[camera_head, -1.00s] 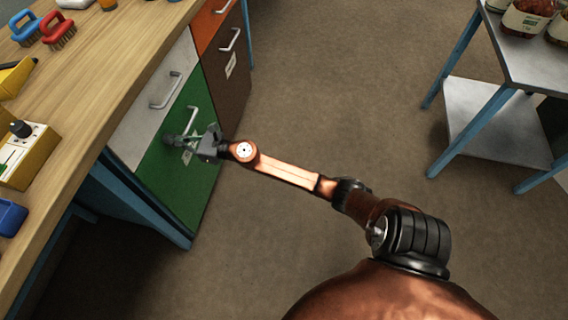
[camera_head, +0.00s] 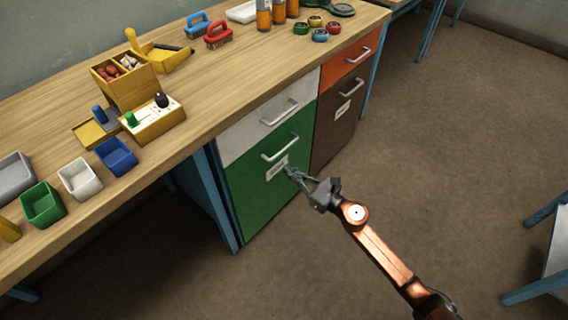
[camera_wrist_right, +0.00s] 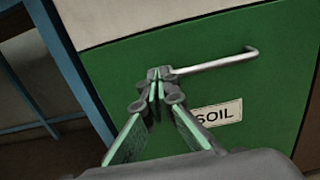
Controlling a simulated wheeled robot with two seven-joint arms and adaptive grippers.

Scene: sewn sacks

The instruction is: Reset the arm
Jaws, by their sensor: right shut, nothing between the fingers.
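My right arm (camera_head: 385,255) reaches in from the lower right in the head view. My right gripper (camera_head: 290,170) is shut and empty, in front of the green drawer (camera_head: 250,205). In the right wrist view the shut fingertips (camera_wrist_right: 158,78) appear beside the left end of the drawer's handle (camera_wrist_right: 215,64); I cannot tell whether they touch it. A label reading SOIL (camera_wrist_right: 217,113) is on the green front. The green drawer looks closed. My left gripper is not in view.
The wooden workbench (camera_head: 215,105) holds small bins, a yellow control box (camera_head: 160,125), brushes and bottles.

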